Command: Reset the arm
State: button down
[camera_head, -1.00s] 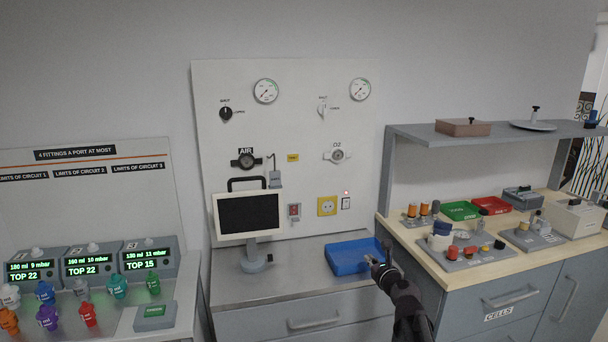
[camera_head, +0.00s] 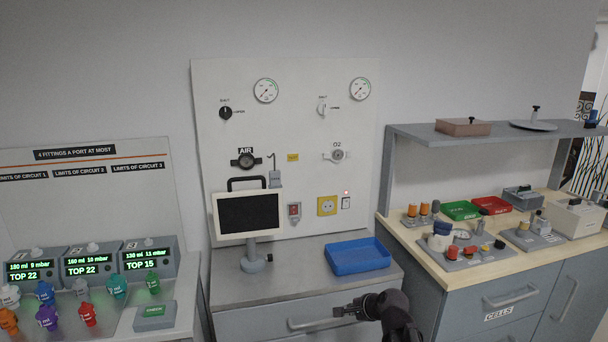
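My gripper (camera_head: 343,311), dark grey, is at the lower middle of the head view, on the end of my black arm, which enters from the bottom edge. It appears in front of the grey drawer (camera_head: 278,324) below the steel counter and points left. I see nothing held in it. Its fingers are too small and dark to tell whether they are open or shut. The blue tray (camera_head: 358,257) lies on the counter above and behind it, apart from it, and looks empty.
A monitor (camera_head: 248,215) stands left of the tray, below the wall panel (camera_head: 300,130) with gauges and valves. Coloured fittings (camera_head: 47,317) and three display units (camera_head: 92,263) are at the left. A wooden worktop (camera_head: 430,246) with cells and trays is at the right.

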jog(key=s+d+f+n+g+h, duration=0.2)
jog(key=s+f+n+g+h, duration=0.15)
jog(key=s+n, duration=0.35)
jog(key=s+d+f+n+g+h, duration=0.2)
jog(key=s+d+n+g, duration=0.15)
jog(key=s+n, duration=0.4)
notch_tip(320, 180, up, 13)
jog(key=p, duration=1.3)
jog(key=shift+a+m+g+p, duration=0.3)
jog(key=shift+a+m+p, duration=0.05)
jog(key=shift+w, duration=0.1)
dwell(0.4)
